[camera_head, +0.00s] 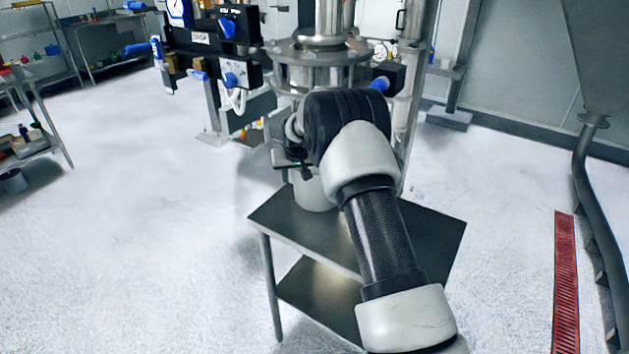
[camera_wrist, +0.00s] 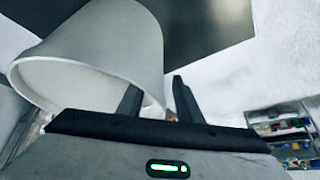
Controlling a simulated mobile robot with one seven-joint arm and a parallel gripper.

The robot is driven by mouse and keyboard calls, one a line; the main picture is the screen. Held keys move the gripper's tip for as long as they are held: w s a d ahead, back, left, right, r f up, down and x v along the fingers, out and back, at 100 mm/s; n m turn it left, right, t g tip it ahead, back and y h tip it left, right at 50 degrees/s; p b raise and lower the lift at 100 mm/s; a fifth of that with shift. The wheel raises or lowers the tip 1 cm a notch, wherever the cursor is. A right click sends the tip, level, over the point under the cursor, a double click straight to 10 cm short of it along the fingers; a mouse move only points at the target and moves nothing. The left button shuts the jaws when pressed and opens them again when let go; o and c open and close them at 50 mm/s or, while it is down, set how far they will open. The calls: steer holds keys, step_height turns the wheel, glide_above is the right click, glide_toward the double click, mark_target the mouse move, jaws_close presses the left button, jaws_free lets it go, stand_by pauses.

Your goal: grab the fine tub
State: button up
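A pale grey-white tub (camera_head: 313,194) stands on the small dark metal table below the sifter, partly hidden by my arm. In the wrist view the tub (camera_wrist: 100,42) is large at the upper left, with its round open rim toward the camera. My gripper (camera_wrist: 156,84) is open, its two dark fingers apart. One finger overlaps the tub's rim and the other is just past its right side, so the tub's wall appears between them. I cannot tell whether either finger touches it. In the head view my gripper is mostly hidden behind my arm.
The metal table (camera_head: 415,232) has bare surface around the tub. The sifter's steel column (camera_head: 322,60) and blue-fitted control boxes (camera_head: 238,72) stand close above and beside my arm. Shelves (camera_head: 35,140) are at the far left, a red floor grate (camera_head: 566,285) at the right.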

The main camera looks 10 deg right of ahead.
jaws_close()
steer(key=shift+a, duration=0.15)
stand_by(1.0)
steer(key=shift+r, duration=0.1)
